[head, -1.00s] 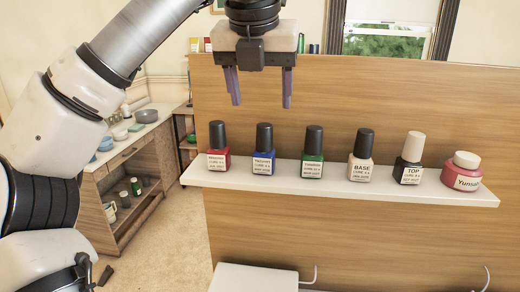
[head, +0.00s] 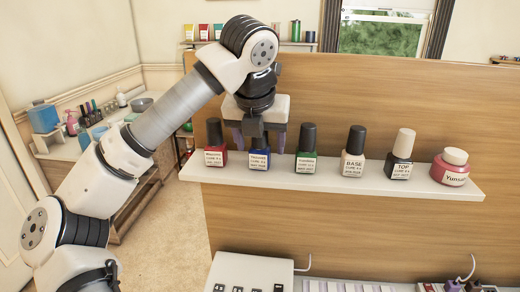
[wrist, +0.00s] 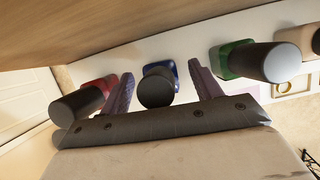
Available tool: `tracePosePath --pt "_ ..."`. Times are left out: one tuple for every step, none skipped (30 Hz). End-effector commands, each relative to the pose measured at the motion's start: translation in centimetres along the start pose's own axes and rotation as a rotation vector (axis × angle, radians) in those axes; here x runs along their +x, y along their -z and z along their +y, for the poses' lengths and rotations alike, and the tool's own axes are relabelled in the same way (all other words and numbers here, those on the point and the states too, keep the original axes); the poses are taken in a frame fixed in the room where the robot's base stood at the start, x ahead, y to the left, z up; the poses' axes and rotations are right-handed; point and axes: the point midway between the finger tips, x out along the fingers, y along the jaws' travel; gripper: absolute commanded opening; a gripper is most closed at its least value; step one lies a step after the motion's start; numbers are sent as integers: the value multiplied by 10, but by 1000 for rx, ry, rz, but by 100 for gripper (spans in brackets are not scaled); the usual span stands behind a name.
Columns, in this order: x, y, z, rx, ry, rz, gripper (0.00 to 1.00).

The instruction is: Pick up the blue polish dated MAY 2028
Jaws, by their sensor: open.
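The blue polish bottle (head: 259,161) stands upright on the white shelf (head: 330,182), second from the left. Its white label faces the head camera; the date is too small to read surely. The fingers look apart from the cap.
The red bottle (head: 215,156) stands close left and the green bottle (head: 306,162) close right. Further right are the BASE bottle (head: 353,163), the TOP bottle (head: 401,165) and a pink jar (head: 451,170). A wooden panel (head: 400,90) rises behind the shelf.

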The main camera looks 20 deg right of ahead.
Motion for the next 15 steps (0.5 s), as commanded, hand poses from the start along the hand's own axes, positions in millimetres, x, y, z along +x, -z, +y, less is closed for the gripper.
tracePosePath --pt "3 0 0 0 1 0 64" --pt "4 0 0 0 0 0 64" --pt "5 0 0 0 0 -1 64" --pt "6 0 0 0 0 -1 64" --pt "6 0 0 -1 0 -1 64" --pt "6 0 0 -1 0 -1 64" --pt "6 0 0 -1 0 -1 64" --pt "6 0 0 -1 0 -1 64" --pt "6 0 0 -1 0 -1 64" --pt "6 0 0 -1 0 -1 61" --pt "6 0 0 -1 0 -1 57" --pt "6 0 0 -1 0 -1 52" --pt "6 0 0 -1 0 -1 48" --pt "6 0 0 -1 0 -1 44" --pt "6 0 0 -1 0 -1 39"
